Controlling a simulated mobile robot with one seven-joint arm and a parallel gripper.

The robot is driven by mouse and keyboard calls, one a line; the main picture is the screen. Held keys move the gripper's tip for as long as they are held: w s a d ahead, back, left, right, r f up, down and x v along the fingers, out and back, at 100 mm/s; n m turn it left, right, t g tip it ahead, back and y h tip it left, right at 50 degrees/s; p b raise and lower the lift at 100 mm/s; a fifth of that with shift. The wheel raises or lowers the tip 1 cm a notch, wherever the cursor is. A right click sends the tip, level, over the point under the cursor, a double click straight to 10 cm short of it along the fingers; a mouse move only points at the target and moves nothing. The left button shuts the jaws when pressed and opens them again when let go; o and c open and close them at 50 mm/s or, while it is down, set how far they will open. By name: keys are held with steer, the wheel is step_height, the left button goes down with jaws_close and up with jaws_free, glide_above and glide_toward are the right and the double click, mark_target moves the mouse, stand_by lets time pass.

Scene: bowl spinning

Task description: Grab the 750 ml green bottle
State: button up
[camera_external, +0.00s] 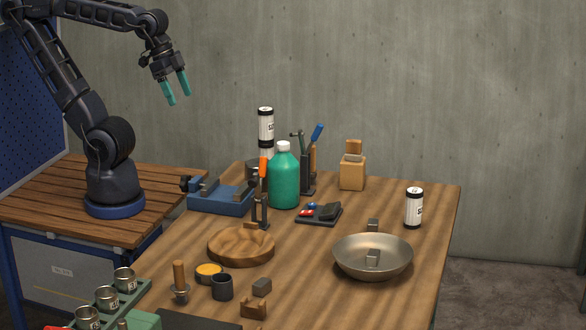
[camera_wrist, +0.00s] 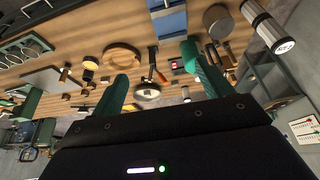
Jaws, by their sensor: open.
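The green bottle (camera_external: 284,182) with a white cap stands upright on the wooden table, towards its back left. An orange-handled tool (camera_external: 263,168) stands just in front of its left edge. My gripper (camera_external: 178,96) hangs in the air at the upper left, well above and to the left of the bottle. Its two teal fingers are apart and nothing is between them.
A blue vise (camera_external: 222,197) stands left of the bottle. Stacked white cans (camera_external: 266,128) and a tool holder (camera_external: 307,174) stand close behind it. A wooden round dish (camera_external: 241,247) lies in front, and a metal pan (camera_external: 372,257) at the right. The air above the table is clear.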

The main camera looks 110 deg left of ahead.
steer(key=w+f+m+h, duration=0.2)
steer(key=w, duration=0.5)
steer(key=m+t, duration=0.1)
steer(key=m, duration=0.1)
glide_toward(282, 142)
step_height(282, 142, down, 2)
steer(key=x, duration=0.5)
steer(key=shift+w+a+f, duration=0.1)
steer(key=shift+w+f, duration=0.05)
steer(key=shift+w, duration=0.35)
steer(key=shift+t, duration=0.3)
steer(key=shift+d+x, duration=0.2)
steer(key=shift+x, duration=1.15)
steer(key=shift+d+x, duration=0.2)
steer(key=shift+x, duration=1.15)
